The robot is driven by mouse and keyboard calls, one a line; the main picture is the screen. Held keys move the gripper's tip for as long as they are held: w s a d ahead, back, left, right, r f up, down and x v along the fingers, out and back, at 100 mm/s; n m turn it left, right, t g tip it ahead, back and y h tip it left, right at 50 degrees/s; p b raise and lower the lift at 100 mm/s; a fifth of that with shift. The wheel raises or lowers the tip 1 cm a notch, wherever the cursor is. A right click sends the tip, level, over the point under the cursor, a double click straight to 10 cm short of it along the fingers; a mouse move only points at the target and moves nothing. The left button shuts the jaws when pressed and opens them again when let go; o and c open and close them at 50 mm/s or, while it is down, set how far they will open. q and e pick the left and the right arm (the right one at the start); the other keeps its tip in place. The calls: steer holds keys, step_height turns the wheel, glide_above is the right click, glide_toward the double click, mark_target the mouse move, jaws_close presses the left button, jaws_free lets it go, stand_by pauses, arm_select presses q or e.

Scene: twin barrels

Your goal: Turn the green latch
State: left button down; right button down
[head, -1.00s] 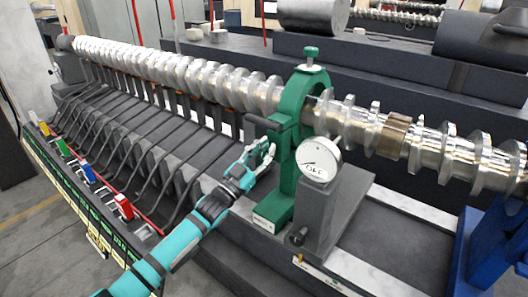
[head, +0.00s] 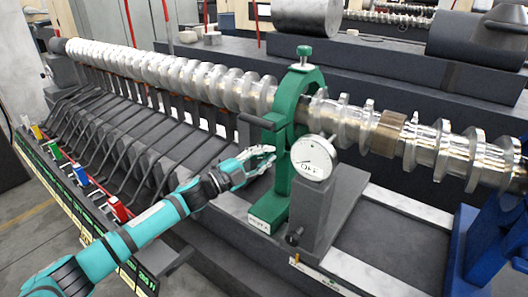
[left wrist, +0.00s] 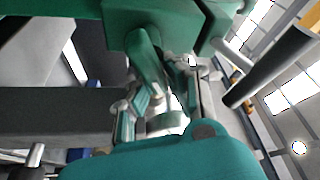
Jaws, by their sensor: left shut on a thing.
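The green steady-rest frame (head: 283,190) stands around the ridged metal shaft. The green latch (left wrist: 146,55) hangs below the green block in the left wrist view. In the head view it is mostly hidden by my fingers. My left gripper (head: 264,157) is at the left side of the frame, below the frame's dark bar handle (head: 257,121). In the left wrist view its fingers (left wrist: 163,95) are closed around the latch's lower end. My right gripper is not in view.
A dial gauge (head: 313,157) on a grey block stands just right of the frame. The ridged shaft (head: 235,87) runs across behind. A row of dark levers (head: 130,145) and a panel with coloured switches (head: 82,176) lie left. A blue support (head: 490,245) stands at lower right.

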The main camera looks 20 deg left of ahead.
arm_select(q)
steer(key=m+g+p, duration=0.1)
steer(key=m, duration=0.1)
steer(key=f+m+p, duration=0.1)
steer(key=m, duration=0.1)
steer(key=shift+s+d+f+g, duration=0.1)
steer(key=shift+d+f+g, duration=0.1)
steer(key=shift+g, duration=0.2)
steer(key=shift+f+m+y, duration=0.2)
steer(key=shift+m+y, duration=0.1)
steer(key=shift+m, duration=0.2)
steer(key=shift+f, duration=0.1)
steer(key=c, duration=1.3)
jaws_free()
steer(key=shift+r, duration=0.25)
steer(key=shift+a, duration=0.1)
steer(key=v, duration=1.2)
steer(key=shift+p, duration=0.3)
